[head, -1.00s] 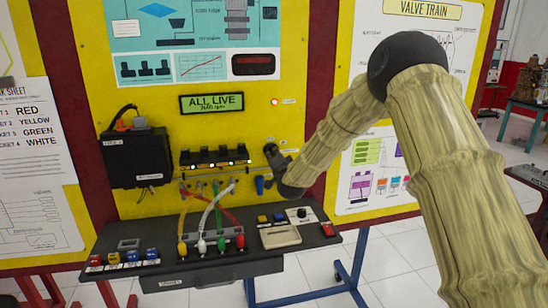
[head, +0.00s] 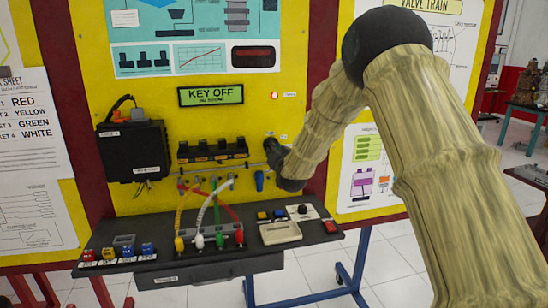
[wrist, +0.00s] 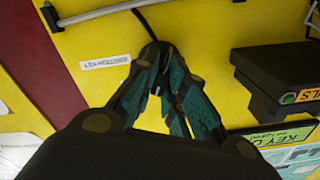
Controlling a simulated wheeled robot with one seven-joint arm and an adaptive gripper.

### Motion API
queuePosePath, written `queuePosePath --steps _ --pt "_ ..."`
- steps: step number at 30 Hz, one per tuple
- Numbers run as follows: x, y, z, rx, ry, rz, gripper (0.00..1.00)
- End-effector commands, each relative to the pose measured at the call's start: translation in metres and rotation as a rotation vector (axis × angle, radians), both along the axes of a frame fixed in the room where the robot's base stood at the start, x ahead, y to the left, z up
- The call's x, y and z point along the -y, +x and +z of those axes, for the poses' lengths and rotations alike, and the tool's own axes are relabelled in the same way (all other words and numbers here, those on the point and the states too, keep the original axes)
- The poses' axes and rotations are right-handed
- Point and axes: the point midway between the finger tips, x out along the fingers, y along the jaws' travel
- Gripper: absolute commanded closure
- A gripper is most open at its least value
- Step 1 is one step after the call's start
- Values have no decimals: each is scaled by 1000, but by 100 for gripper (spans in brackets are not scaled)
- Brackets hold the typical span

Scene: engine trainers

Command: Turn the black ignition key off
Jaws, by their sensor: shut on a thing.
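My gripper (head: 270,146) is at the yellow panel, right of the row of black coils, where the ignition key sits. In the wrist view its teal fingers (wrist: 157,52) come together at the panel and are shut on the black ignition key. The key is almost wholly hidden between the dark fingertips, so its angle cannot be read. A white label (wrist: 105,61) lies on the panel beside the fingertips. The green display (head: 211,96) reads "KEY OFF".
A red lamp (head: 274,95) is lit above my gripper. A blue connector (head: 259,181) hangs just below it. Coloured leads run down to the black shelf (head: 215,266). A black box (head: 134,152) is mounted at left.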

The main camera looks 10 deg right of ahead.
Motion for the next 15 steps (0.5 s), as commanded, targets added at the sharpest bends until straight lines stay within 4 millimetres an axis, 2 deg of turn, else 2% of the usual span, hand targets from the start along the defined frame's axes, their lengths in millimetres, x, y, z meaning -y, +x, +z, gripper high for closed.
queuePosePath --steps 1,15 --pt "0 -1 -5 -2 -45 0 100" --pt "1 -1 -4 -3 -367 -1 100"
